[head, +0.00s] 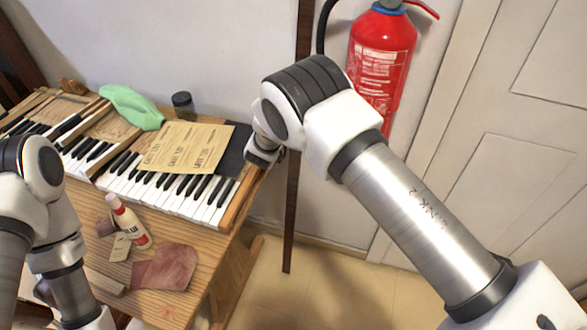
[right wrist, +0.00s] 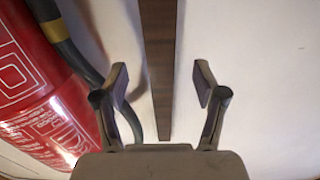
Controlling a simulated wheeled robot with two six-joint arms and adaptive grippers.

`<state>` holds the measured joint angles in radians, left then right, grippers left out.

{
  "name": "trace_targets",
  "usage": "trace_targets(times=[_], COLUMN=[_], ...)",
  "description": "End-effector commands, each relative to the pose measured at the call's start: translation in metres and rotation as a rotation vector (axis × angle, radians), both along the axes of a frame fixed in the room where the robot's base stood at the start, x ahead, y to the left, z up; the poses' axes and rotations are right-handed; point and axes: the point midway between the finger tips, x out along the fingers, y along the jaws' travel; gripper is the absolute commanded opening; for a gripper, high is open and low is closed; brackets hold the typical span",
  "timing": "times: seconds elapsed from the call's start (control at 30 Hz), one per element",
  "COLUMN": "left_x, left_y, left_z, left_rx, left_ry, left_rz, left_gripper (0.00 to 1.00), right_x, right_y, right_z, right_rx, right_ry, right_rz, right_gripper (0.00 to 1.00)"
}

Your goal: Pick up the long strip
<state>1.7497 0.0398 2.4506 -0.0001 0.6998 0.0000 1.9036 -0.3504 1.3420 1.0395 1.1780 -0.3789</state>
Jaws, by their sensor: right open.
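The long strip (head: 292,200) is a narrow dark brown bar standing nearly upright against the wall, right of the piano keyboard. My right arm crosses in front of its middle in the head view. In the right wrist view the strip (right wrist: 160,50) runs down the picture between the two fingers of my right gripper (right wrist: 161,80). The gripper is open, with a visible gap on both sides of the strip. In the head view its fingers are hidden behind my arm. My left arm shows at the left edge, but its gripper is not visible.
A red fire extinguisher (head: 383,55) with a black hose hangs close beside the strip; it also fills the left of the right wrist view (right wrist: 35,85). A wooden bench (head: 190,258) holds the keyboard (head: 180,195), papers, a glue bottle (head: 128,222) and a green cloth (head: 130,106).

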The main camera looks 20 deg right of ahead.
Motion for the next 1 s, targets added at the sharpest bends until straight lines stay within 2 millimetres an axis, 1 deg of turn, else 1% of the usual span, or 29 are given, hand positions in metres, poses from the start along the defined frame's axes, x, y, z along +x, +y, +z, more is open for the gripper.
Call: trace_targets(times=[0.2, 0.3, 0.4, 0.57, 0.67, 0.7, 0.77, 0.8, 1.0], left_x=[0.0, 0.0, 0.0, 0.0, 0.0, 0.0, 0.0, 0.0, 0.0], left_y=[0.0, 0.0, 0.0, 0.0, 0.0, 0.0, 0.0, 0.0, 0.0], left_z=[0.016, 0.018, 0.018, 0.018, 0.018, 0.018, 0.018, 0.018, 0.018], left_rx=[0.0, 0.0, 0.0, 0.0, 0.0, 0.0, 0.0, 0.0, 0.0], left_ry=[0.0, -0.001, -0.001, -0.001, -0.001, -0.001, -0.001, -0.001, -0.001], left_rz=[0.0, 0.0, 0.0, 0.0, 0.0, 0.0, 0.0, 0.0, 0.0], left_gripper=[0.53, 0.53, 0.53, 0.53, 0.53, 0.53, 0.53, 0.53, 0.53], right_x=[0.029, 0.043, 0.049, 0.049, 0.049, 0.049, 0.049, 0.049, 0.05], right_y=[-0.02, -0.028, -0.032, -0.032, -0.032, -0.032, -0.032, -0.032, -0.032], right_z=[0.002, 0.0, -0.001, -0.001, -0.002, -0.002, -0.002, -0.002, 0.0], right_rx=[0.003, 0.002, 0.0, -0.001, -0.001, -0.001, 0.0, 0.0, -0.001], right_ry=[0.002, 0.002, 0.004, 0.004, 0.004, 0.004, 0.005, 0.005, 0.002], right_rz=[-0.002, 0.0, 0.001, 0.002, 0.002, 0.002, 0.002, 0.002, 0.002], right_gripper=[0.71, 0.71, 0.71, 0.71, 0.39, 0.25, 0.04, 0.0, 0.0])
